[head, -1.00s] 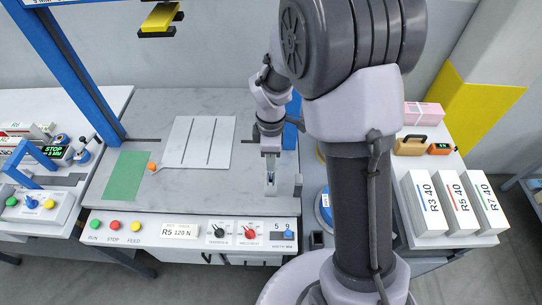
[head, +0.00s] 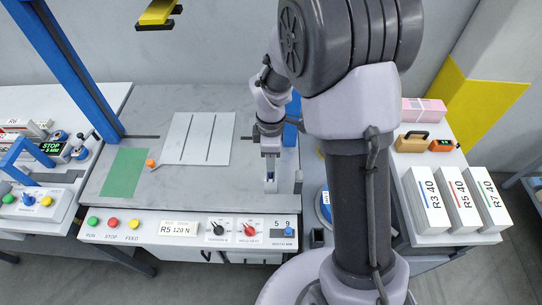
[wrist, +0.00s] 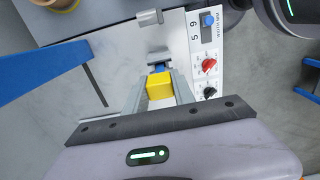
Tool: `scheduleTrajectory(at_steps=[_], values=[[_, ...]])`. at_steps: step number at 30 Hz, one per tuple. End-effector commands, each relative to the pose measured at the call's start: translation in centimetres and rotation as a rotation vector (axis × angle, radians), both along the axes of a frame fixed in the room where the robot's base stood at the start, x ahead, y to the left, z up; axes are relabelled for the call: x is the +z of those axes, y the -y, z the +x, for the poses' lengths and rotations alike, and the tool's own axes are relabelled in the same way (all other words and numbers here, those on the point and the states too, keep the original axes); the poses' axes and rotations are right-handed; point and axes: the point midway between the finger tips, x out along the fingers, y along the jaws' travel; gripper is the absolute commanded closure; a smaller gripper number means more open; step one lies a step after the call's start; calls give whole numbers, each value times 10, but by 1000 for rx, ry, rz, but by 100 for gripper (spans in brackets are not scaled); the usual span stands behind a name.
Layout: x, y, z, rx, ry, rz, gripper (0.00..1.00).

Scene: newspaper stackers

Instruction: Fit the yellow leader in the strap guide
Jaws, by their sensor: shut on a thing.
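The yellow leader (wrist: 159,87) shows as a small block between my fingers in the wrist view. My gripper (wrist: 159,75) is shut on it, with one finger on each side. A blue piece (wrist: 160,68) lies just past the leader, between the fingertips. A small grey metal bracket (wrist: 150,18) stands farther out, apart from the leader; I cannot tell for sure which part is the strap guide. In the head view my gripper (head: 270,180) points down over the right end of the grey machine top, left of a small upright post (head: 298,182). The leader is hidden there.
The control panel (head: 190,231) with buttons and knobs runs along the machine's front edge. Labelled stacks (head: 430,200) stand on the right table.

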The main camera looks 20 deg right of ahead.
Motion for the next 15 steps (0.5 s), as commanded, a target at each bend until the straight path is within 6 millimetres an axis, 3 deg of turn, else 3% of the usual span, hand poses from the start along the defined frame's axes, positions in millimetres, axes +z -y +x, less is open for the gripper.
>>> scheduleTrajectory(at_steps=[15], values=[[-11,0,0,0,0,0,100]])
